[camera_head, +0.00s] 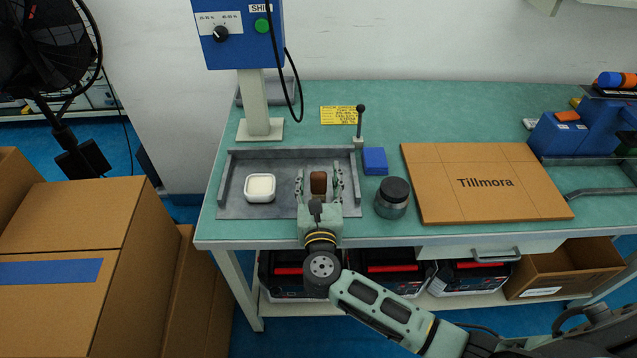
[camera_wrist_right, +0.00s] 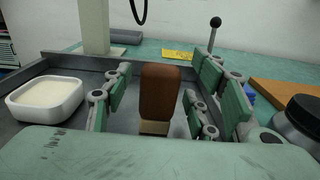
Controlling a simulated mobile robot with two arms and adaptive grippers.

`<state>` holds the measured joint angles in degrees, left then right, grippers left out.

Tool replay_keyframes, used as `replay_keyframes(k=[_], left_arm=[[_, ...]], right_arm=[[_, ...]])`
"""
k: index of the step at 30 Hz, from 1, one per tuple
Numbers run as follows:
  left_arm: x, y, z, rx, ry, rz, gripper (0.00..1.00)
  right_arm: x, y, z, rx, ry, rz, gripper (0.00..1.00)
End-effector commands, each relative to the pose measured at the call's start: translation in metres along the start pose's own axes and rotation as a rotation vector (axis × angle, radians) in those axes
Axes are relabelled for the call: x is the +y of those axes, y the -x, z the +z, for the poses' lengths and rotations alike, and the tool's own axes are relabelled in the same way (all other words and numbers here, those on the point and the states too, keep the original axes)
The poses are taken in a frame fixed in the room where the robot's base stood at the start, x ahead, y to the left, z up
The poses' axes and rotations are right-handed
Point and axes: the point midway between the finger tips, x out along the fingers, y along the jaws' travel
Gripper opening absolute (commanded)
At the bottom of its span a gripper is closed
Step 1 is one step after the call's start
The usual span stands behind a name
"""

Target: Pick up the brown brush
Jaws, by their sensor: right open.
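The brown brush (camera_head: 318,182) stands upright in the grey metal tray (camera_head: 232,211) on the green bench. In the right wrist view the brush (camera_wrist_right: 159,92) shows a brown upper part above a pale lower part. My right gripper (camera_head: 319,179) is open, with one finger on each side of the brush. In the right wrist view a gap shows between the brush and the fingers of the right gripper (camera_wrist_right: 158,100). My left gripper is not in view.
A white dish (camera_head: 260,187) sits in the tray to the left. A blue block (camera_head: 375,161), a dark-lidded jar (camera_head: 392,198) and a lever (camera_head: 360,122) stand just right of the tray. A cardboard Tillmora box (camera_head: 485,184) lies further right. Bare bench shows behind the tray.

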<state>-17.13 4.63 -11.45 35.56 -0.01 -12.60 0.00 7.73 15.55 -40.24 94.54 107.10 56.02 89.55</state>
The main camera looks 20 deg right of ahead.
Motion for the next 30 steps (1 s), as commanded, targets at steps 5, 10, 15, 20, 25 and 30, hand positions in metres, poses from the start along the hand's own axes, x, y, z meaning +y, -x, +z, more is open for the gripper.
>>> replay_keyframes(k=[5,10,15,20,25,30], left_arm=[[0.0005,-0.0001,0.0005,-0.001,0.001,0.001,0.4],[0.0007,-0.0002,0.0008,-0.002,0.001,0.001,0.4],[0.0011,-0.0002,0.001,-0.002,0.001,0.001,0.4],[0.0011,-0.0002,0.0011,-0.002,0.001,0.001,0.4],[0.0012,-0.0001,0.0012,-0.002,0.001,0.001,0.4],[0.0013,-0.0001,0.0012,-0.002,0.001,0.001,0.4]], right_arm=[[0.0001,-0.0006,-0.0008,0.001,0.0,0.001,0.53],[0.0001,-0.0005,-0.0006,0.0,0.001,0.001,0.43],[0.0002,-0.0004,-0.0005,0.0,0.001,0.001,0.28],[0.0002,-0.0004,-0.0005,0.0,0.0,0.001,0.14],[0.0002,-0.0004,-0.0001,0.0,0.0,0.001,0.04],[0.0003,-0.0004,0.0003,-0.001,0.0,0.001,0.04]])
